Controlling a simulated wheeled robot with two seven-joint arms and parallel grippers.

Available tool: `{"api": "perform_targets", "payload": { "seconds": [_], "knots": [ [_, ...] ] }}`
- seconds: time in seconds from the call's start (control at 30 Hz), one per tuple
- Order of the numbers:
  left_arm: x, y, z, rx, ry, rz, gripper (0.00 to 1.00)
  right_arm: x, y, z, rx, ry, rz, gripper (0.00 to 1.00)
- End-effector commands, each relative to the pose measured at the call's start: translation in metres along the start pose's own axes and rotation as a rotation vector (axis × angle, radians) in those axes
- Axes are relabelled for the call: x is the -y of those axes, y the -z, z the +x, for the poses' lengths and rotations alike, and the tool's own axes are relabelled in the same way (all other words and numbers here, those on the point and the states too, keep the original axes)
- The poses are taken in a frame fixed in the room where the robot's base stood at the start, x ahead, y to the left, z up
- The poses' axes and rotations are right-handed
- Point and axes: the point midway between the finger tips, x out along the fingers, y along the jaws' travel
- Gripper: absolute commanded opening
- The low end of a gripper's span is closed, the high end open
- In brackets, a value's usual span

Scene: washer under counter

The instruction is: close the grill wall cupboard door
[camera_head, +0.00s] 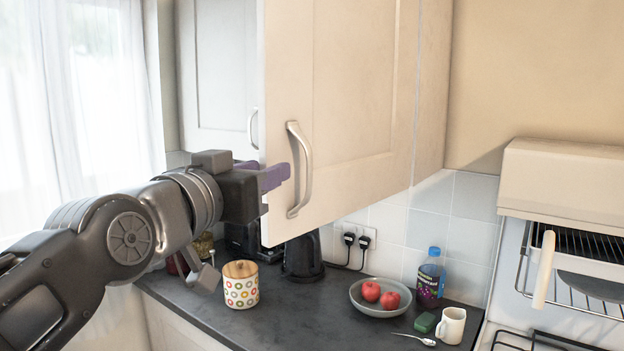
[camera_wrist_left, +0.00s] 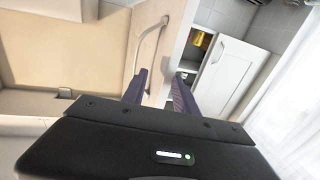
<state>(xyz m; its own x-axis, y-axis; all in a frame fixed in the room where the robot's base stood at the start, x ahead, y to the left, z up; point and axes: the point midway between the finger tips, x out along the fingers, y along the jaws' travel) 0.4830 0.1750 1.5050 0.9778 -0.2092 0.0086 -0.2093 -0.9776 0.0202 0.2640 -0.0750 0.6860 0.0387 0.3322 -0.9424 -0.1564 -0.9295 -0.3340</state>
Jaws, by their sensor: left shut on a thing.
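The cream wall cupboard door (camera_head: 350,90) hangs open above the counter, with a curved metal handle (camera_head: 301,168) near its free left edge. My left gripper (camera_head: 272,179) is at that edge, beside the handle and not on it. My right gripper is in neither view.
Below are a patterned canister (camera_head: 241,290), a bowl (camera_head: 381,309) with red fruit, a bottle (camera_head: 430,279) and a mug (camera_head: 451,326) on the dark counter (camera_head: 300,325). Another white wall cupboard (camera_head: 220,70) is behind the door; a grill (camera_head: 570,220) stands right.

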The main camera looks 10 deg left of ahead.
Motion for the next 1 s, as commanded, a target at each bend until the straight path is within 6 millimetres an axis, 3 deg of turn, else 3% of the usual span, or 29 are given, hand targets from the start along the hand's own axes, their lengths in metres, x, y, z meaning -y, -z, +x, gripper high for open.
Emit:
{"api": "perform_targets", "payload": {
  "seconds": [0.03, 0.7, 1.0],
  "knots": [
    [-0.007, -0.011, 0.001, 0.019, -0.018, 0.0, 0.17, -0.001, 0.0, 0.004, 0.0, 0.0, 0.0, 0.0],
    [0.01, -0.006, -0.05, 0.011, -0.005, 0.003, 0.17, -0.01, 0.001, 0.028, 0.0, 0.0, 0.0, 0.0],
    [0.011, -0.003, -0.054, 0.009, -0.004, 0.003, 0.17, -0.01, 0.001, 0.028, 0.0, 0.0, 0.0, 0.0]
  ]
}}
